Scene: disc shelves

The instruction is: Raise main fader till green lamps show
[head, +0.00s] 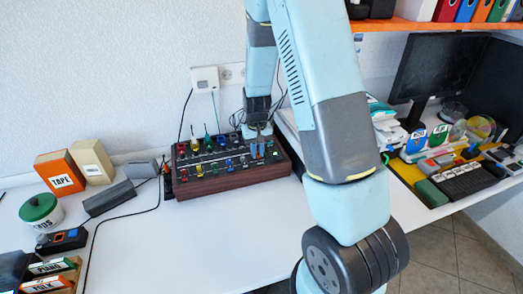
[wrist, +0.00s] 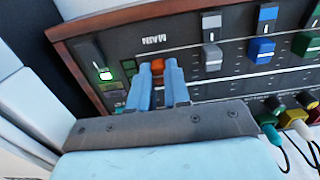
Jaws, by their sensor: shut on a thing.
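The wood-sided mixing desk (head: 232,188) stands on the white table, and its panel fills much of the wrist view (wrist: 215,90). My gripper (wrist: 159,72) is shut on the orange main fader cap (wrist: 158,66), with a blue finger on either side of it. The word MAIN appears upside down just above the cap. In the head view my gripper (head: 258,147) is over the right part of the desk. A bright white-green lit spot (wrist: 105,75) shows left of the fader, with dim green squares beside it. The lower fader slot is hidden by my fingers.
A grey fader (wrist: 212,55), a blue fader (wrist: 262,48) and coloured knobs (wrist: 272,106) are right of my gripper. Cables run from the desk. A TAPE box (head: 60,173) stands left. A yellow tray (head: 408,172) with devices lies right.

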